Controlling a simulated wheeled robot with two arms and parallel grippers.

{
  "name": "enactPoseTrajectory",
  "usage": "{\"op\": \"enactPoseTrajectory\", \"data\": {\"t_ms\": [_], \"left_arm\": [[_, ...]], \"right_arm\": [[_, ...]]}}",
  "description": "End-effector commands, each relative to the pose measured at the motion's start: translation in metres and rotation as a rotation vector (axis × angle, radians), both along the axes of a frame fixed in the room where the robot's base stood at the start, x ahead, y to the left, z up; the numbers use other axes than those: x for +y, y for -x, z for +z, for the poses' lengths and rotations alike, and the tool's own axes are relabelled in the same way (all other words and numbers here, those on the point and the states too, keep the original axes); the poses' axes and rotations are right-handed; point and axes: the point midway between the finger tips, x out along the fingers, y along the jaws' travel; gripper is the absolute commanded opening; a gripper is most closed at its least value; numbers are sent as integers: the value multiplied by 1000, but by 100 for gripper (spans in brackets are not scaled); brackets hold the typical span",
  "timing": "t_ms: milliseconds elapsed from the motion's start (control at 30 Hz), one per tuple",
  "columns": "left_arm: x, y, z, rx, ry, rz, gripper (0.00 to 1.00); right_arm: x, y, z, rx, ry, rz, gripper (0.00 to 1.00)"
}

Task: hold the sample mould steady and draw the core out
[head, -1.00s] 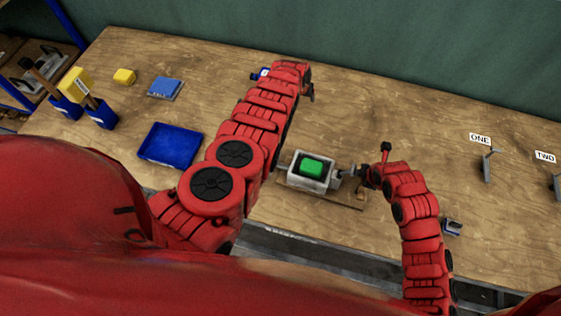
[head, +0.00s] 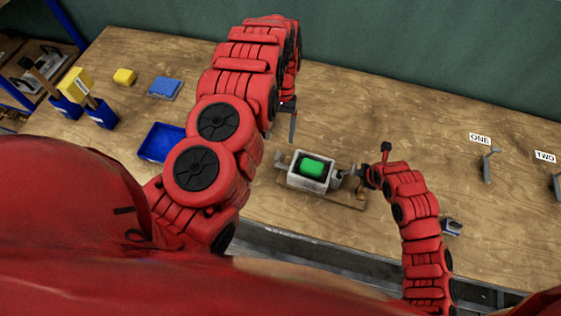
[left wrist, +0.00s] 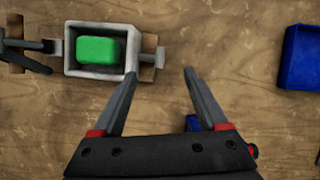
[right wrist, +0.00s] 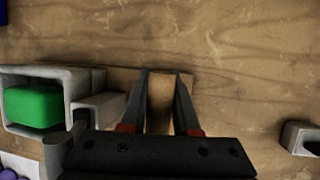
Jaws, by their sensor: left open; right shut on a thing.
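The sample mould (head: 294,182) is a grey open-topped box on a wooden board (head: 346,196), with a bright green core (head: 312,166) inside. Both also show in the left wrist view: the mould (left wrist: 72,62) and the core (left wrist: 95,47). My left gripper (head: 282,124) is open and empty, beyond the mould and apart from it; its fingers (left wrist: 160,74) spread over bare bench beside the mould.
Blue holders (head: 102,117) stand nearby. Grey brackets (head: 487,168) stand right under labels ONE (head: 480,139) and TWO (head: 545,156). The bench behind the mould is clear.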

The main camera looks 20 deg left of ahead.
Motion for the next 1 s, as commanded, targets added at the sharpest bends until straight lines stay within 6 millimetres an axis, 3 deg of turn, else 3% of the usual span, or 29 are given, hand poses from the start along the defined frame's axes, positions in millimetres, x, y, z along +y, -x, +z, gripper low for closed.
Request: {"op": "enactPoseTrajectory", "data": {"t_ms": [400,600,933,1000], "left_arm": [[-3,25,-63,-2,-1,-1,76],[-5,34,-84,-2,0,-1,76],[-5,35,-89,-5,1,-1,76],[-5,35,-88,-5,1,-1,65]], "right_arm": [[0,0,0,-1,0,0,0],[0,0,0,-1,0,0,0],[0,0,0,0,0,0,0],[0,0,0,-1,0,0,0]]}}
